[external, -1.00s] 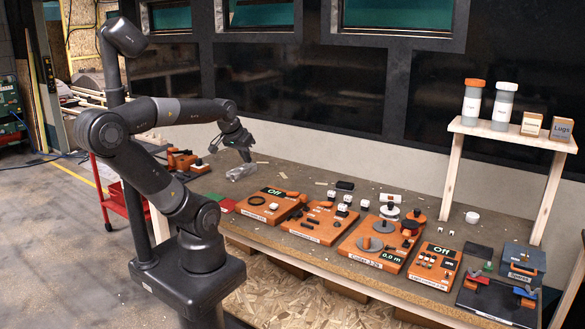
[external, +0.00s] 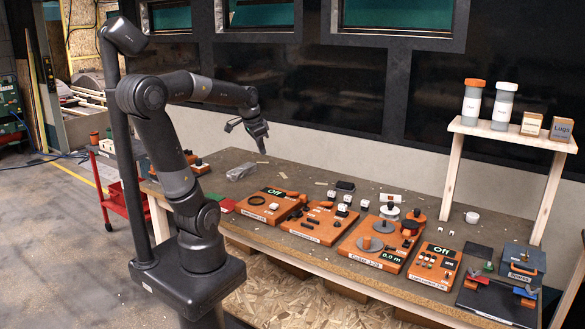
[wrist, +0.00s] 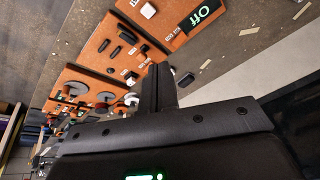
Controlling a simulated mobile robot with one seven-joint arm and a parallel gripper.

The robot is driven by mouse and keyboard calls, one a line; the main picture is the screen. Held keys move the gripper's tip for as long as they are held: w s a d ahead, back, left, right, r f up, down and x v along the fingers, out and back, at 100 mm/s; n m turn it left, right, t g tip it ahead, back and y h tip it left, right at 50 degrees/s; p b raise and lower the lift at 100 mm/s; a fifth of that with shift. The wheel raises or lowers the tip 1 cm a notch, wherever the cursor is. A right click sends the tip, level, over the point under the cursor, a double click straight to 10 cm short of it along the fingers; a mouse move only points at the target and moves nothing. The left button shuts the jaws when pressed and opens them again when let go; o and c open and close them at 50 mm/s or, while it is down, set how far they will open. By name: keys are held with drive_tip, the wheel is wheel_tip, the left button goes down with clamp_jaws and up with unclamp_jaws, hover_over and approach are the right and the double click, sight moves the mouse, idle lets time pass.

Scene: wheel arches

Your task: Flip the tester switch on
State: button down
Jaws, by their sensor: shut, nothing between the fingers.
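Two orange boards carry displays reading "Off". The left board (external: 264,209) has a black ring and dark parts, and its label is too small to read. The right board (external: 433,271) has several small white and dark parts below its display. I cannot tell which is the tester or make out its switch. The wrist view shows one "Off" display (wrist: 206,12) at the top. My gripper (external: 264,150) is above the back left of the bench, pointing down, apart from all the boards. In the wrist view my gripper (wrist: 157,75) has its fingers together and empty.
Between the "Off" boards are an orange board with dark parts (external: 318,225) and a board with grey discs (external: 365,262) reading "0.0 m". A clear bag (external: 240,172) lies at the back left. A wooden shelf (external: 500,133) with bottles and boxes stands at the right.

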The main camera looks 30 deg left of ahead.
drive_tip(key=w+f+m+g, duration=0.2)
drive_tip(key=w+m, duration=0.4)
drive_tip(key=w, duration=0.3)
drive_tip(key=m+g+h, duration=0.2)
drive_tip(key=m, duration=0.4)
hover_over(296, 193)
drive_tip(key=a, duration=0.4)
drive_tip(key=a+x, duration=0.1)
drive_tip(key=x, duration=0.5)
drive_tip(key=shift+w+f, duration=0.2)
drive_tip(key=shift+f, duration=0.15)
drive_tip(key=x, duration=1.4)
drive_tip(key=shift+w, duration=0.1)
